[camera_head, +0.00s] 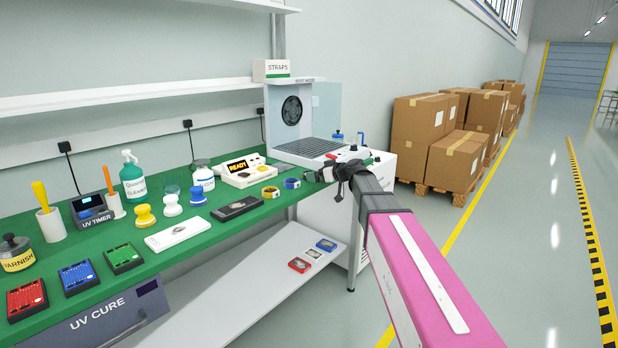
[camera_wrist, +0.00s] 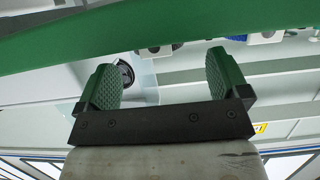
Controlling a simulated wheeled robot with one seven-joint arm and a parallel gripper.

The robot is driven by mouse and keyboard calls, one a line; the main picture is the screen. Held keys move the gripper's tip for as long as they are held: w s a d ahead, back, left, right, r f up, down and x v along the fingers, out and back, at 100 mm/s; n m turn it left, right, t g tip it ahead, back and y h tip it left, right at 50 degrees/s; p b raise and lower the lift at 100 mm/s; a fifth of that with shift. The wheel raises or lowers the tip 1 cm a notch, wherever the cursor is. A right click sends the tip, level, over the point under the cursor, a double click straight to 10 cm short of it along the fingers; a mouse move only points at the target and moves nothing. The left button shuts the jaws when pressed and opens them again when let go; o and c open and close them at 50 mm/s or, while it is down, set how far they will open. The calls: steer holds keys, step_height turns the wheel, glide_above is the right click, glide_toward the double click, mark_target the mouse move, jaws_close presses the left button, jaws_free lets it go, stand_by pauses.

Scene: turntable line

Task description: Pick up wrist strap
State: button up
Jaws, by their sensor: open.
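Two small banded rings that look like wrist straps lie near the right end of the green bench: a yellow-and-black one (camera_head: 270,192) and a blue one (camera_head: 291,183). I cannot tell which one the task means. A box labelled STRAPS (camera_head: 277,70) stands on the shelf above. My gripper (camera_head: 321,174) is just right of the blue ring, by the bench's right end. In the wrist view, its green-padded fingers (camera_wrist: 164,72) are spread with nothing held between them. Small items at the top of that view are too cut off to name surely.
The green bench (camera_head: 190,240) holds a READY device (camera_head: 243,170), a black flat case (camera_head: 237,208), a white flat case (camera_head: 178,234), bottles and stamps. A white machine with a fan (camera_head: 291,110) stands behind my gripper. Boxes (camera_head: 455,160) stand on pallets; the right floor is clear.

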steer(key=x, duration=0.4)
steer(key=shift+w, duration=0.15)
steer(key=c, duration=1)
steer(key=shift+r, duration=0.2)
